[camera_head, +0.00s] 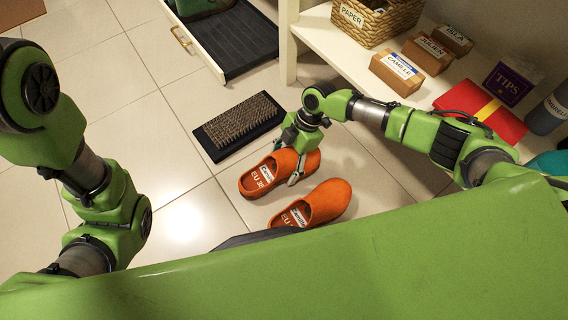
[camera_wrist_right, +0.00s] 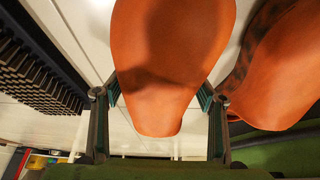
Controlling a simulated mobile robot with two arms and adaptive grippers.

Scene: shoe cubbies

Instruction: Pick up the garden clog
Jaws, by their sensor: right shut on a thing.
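A pair of orange garden clogs with white labels in their insoles is in the lower middle of the head view. My right gripper (camera_head: 287,164) is shut on the far clog (camera_head: 261,175), with its fingers on either side of the shoe's middle. In the right wrist view, that clog (camera_wrist_right: 170,60) fills the space between the two fingers (camera_wrist_right: 158,112). Whether it touches the floor is unclear. The near clog (camera_head: 325,200) lies apart on the floor, partly hidden by my body; it also shows at the right of the wrist view (camera_wrist_right: 285,75). My left gripper is out of view.
A bristled boot brush (camera_head: 238,125) lies on the tiles left of the clogs. Behind it is an open drawer with a dark mat (camera_head: 235,45). Tiles at left are clear.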

